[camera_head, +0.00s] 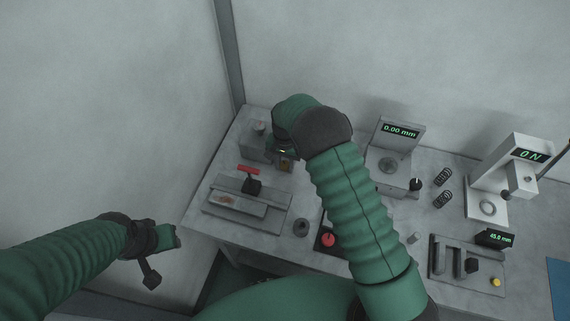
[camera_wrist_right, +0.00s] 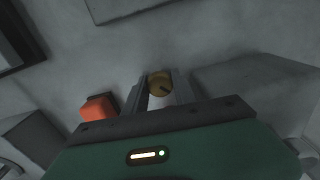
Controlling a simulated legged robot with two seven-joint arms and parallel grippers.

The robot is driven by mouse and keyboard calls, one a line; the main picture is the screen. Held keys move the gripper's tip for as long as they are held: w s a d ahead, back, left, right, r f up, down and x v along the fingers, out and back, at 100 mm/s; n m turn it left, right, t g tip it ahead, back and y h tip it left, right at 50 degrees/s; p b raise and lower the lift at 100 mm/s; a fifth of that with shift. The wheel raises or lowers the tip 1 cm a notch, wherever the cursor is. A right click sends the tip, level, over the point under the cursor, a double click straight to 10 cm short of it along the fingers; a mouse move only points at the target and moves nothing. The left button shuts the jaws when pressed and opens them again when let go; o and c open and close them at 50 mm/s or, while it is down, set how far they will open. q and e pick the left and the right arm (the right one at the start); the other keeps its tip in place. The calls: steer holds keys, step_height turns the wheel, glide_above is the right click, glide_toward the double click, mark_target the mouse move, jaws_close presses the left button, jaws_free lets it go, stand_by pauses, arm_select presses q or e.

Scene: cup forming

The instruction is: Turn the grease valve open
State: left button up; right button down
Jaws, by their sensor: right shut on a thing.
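A small brass-coloured round knob (camera_wrist_right: 159,84), which I take to be the grease valve, sits between the two fingers of my right gripper (camera_wrist_right: 160,92) in the right wrist view. The fingers are shut on its sides, and a dark slot or mark shows on its face. In the head view my right gripper (camera_head: 284,160) reaches down at the back left of the table, beside a grey block, and a brownish patch shows under it. My left gripper (camera_head: 165,240) hangs off the table's left side; its fingers are too unclear to read.
A gauge reading 0.00 mm (camera_head: 401,130), springs (camera_head: 443,177) and a press (camera_head: 515,180) stand to the right.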

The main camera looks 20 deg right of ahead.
mark_target(285, 164)
steer(key=n, duration=0.4)
steer(key=shift+w+n, duration=0.1)
steer(key=shift+n, duration=0.2)
steer(key=n, duration=0.4)
steer(key=shift+n, duration=0.3)
steer(key=c, duration=1)
jaws_free()
steer(key=shift+c, duration=0.2)
step_height(285, 164, up, 17)
steer(key=b, duration=0.1)
steer(key=shift+f, duration=0.1)
